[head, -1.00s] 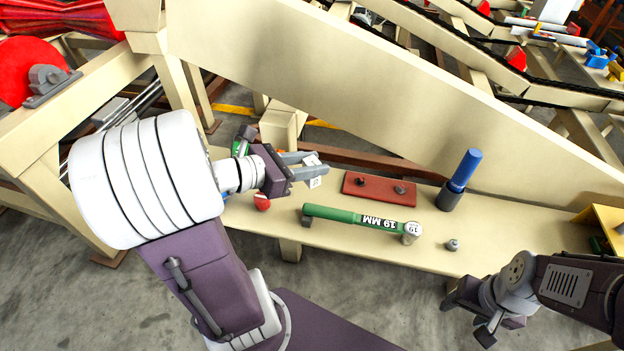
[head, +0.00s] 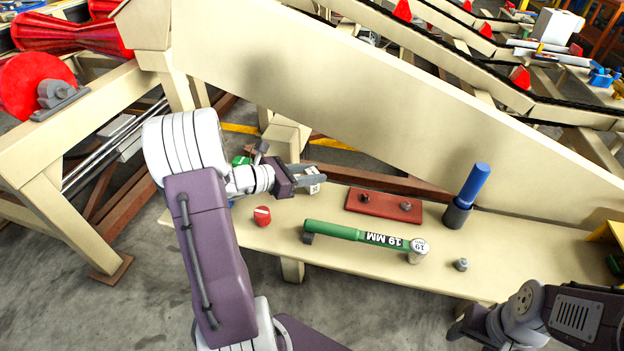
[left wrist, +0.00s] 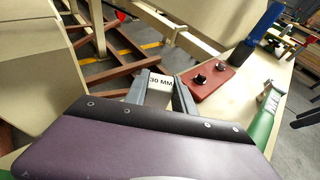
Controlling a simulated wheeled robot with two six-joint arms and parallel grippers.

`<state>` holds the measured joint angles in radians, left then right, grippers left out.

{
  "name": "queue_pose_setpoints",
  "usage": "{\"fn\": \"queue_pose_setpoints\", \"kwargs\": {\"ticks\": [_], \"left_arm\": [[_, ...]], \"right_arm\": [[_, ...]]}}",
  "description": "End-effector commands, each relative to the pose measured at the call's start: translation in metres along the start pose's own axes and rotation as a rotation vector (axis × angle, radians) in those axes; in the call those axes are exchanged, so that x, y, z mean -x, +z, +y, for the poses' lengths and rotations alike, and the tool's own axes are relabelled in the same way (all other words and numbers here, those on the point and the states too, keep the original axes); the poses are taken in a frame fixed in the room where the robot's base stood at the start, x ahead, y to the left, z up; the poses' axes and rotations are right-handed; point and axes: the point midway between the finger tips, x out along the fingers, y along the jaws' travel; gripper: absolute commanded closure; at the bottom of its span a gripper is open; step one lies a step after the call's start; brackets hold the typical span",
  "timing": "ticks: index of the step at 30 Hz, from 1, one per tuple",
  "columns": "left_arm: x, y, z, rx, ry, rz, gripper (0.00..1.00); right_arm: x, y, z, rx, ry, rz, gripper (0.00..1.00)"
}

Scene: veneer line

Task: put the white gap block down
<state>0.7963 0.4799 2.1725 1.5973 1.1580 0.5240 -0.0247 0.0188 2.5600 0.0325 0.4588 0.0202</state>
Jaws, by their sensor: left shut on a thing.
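The white gap block (head: 313,185) is between the fingers of my left gripper (head: 308,180), at the left part of the cream bench (head: 345,263). In the left wrist view the white gap block (left wrist: 160,82) shows "30 MM" on its face, with a grey finger of the left gripper (left wrist: 160,88) on each side. The left gripper is shut on it. I cannot tell whether the block touches the bench. My right gripper (head: 468,330) is at the lower right, in front of the bench, and its fingers are too unclear to judge.
A cream beam (head: 380,90) runs behind.

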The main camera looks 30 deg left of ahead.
Motion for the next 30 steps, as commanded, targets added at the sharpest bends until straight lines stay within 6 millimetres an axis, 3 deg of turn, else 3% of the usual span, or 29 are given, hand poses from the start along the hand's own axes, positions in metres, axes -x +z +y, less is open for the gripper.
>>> {"fn": "queue_pose_setpoints", "kwargs": {"ticks": [1, 12, 13, 15, 25, 30], "left_arm": [[-0.004, -0.011, 0.000, 0.003, -0.001, 0.000, 1.00], [-0.005, -0.014, 0.000, -0.001, 0.000, -0.001, 1.00], [-0.005, -0.013, 0.000, -0.001, 0.000, 0.000, 0.61], [-0.004, -0.013, 0.000, -0.001, 0.000, 0.000, 0.48], [-0.001, -0.007, 0.000, -0.001, 0.001, 0.000, 0.48], [0.028, -0.007, 0.001, 0.001, 0.005, 0.000, 0.48]], "right_arm": [[-0.006, 0.001, 0.000, 0.000, 0.000, 0.000, 0.43], [-0.009, 0.001, 0.000, 0.000, 0.000, 0.000, 0.43], [-0.007, 0.001, 0.000, 0.000, 0.000, 0.000, 0.43], [-0.007, 0.001, 0.000, 0.000, 0.000, 0.000, 0.43], [-0.002, 0.000, 0.000, 0.000, 0.000, 0.000, 0.43], [0.005, -0.001, 0.000, 0.000, 0.000, 0.000, 0.43]]}}
